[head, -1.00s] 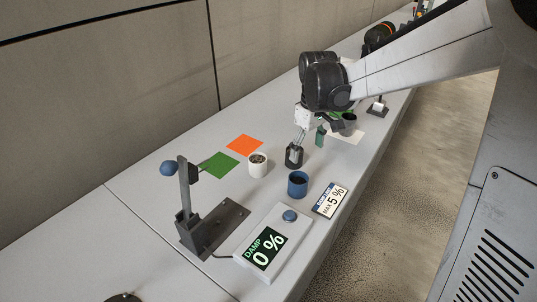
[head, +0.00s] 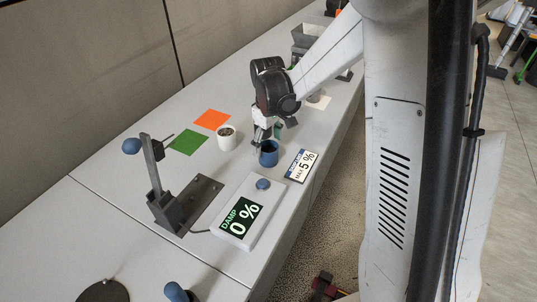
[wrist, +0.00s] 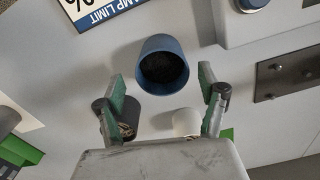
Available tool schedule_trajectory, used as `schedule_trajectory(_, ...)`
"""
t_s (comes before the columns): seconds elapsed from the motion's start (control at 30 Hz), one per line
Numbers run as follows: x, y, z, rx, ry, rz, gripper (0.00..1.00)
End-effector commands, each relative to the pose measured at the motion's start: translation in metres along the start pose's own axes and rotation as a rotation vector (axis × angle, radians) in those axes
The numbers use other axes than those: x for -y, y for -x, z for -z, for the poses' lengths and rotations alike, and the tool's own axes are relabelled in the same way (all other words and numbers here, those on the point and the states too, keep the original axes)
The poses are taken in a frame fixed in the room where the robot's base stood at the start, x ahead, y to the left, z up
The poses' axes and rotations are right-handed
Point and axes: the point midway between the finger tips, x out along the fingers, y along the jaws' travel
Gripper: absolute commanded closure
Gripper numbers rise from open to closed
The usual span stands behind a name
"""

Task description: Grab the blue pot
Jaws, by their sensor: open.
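The blue pot (head: 268,153) stands upright on the grey bench, between the white pot and the limit card. In the wrist view the blue pot (wrist: 163,66) shows dark contents and lies just ahead of the fingertips, centred between them. My gripper (wrist: 163,84) is open, with its green-padded fingers spread on either side and a gap to the pot. In the head view my gripper (head: 263,135) is just behind the pot, partly hidden by my wrist. Nothing is held.
A white pot (head: 227,137) stands to the left. A damp meter (head: 240,213) reading 0 % and a dark stand (head: 166,208) with a blue knob are in front. A limit card (head: 301,165) reading 5 % lies to the right. Green (head: 188,141) and orange (head: 212,119) squares lie behind.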

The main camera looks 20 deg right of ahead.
Motion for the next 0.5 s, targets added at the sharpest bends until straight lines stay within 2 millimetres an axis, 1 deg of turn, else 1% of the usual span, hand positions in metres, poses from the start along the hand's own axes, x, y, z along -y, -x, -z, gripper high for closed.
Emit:
schedule_trajectory(0.1, 0.003, -0.018, -0.003, 0.000, 0.000, 0.000, 0.28)
schedule_trajectory(0.23, 0.004, -0.035, -0.004, 0.000, 0.000, 0.000, 0.28)
schedule_trajectory(0.33, 0.004, -0.042, -0.004, 0.000, 0.000, 0.000, 0.28)
schedule_trajectory(0.5, 0.004, -0.043, -0.004, 0.000, 0.000, 0.000, 0.28)
